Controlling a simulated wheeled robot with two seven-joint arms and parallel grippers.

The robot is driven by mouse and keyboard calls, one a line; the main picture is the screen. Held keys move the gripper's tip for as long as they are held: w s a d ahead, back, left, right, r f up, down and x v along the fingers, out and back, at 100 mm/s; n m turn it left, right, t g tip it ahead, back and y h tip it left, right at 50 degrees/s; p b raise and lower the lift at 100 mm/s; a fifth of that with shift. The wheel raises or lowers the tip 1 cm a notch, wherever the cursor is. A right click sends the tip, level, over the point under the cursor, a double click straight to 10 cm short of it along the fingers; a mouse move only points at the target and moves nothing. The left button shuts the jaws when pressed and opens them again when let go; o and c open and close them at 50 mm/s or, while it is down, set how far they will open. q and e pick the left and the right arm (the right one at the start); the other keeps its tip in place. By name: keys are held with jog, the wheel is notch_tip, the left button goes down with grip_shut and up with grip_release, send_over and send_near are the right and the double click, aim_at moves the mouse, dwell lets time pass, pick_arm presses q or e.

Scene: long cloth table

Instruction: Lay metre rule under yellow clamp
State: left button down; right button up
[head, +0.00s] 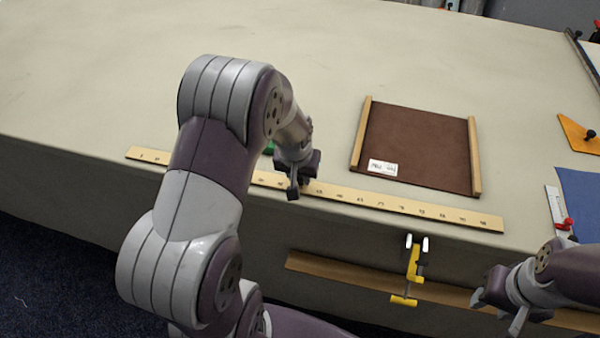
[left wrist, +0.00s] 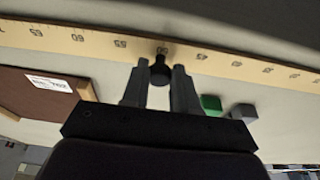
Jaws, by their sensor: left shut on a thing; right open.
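The metre rule (head: 400,206) is a long pale wooden strip with dark numbers, lying along the table's front edge; my left arm hides part of it. My left gripper (head: 298,188) is at the middle of the rule. In the left wrist view, my left gripper (left wrist: 158,75) is shut on a small black knob (left wrist: 160,70) on the rule (left wrist: 225,63). The yellow clamp (head: 413,268) hangs at the table's front edge, nearer me than the rule's right part, apart from it in the picture. My right gripper (head: 500,308) is open and empty, right of the clamp.
A brown board with wooden side strips (head: 420,145) lies behind the rule. A green block (left wrist: 210,104) and a grey block (left wrist: 243,113) are near the left gripper. A blue mat (head: 582,200) and an orange piece (head: 578,133) lie at right. The far table is clear.

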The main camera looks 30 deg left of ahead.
pick_arm(q)
jog(key=c, duration=0.9)
grip_release()
jog(key=shift+o, duration=0.2)
jog(key=shift+r, duration=0.1)
jog(key=shift+r, duration=0.3)
jog(key=a+v, duration=0.1)
jog(key=v, duration=1)
jog(key=s+d+f+m+g, duration=0.1)
jog(key=s+d+f+m, duration=0.2)
jog(key=s+d, duration=0.5)
jog(key=s+f, duration=0.1)
jog(key=s, duration=0.2)
jog(key=shift+d+f+g+h, duration=0.3)
jog(key=shift+d+f, duration=0.05)
jog(key=shift+f, duration=0.05)
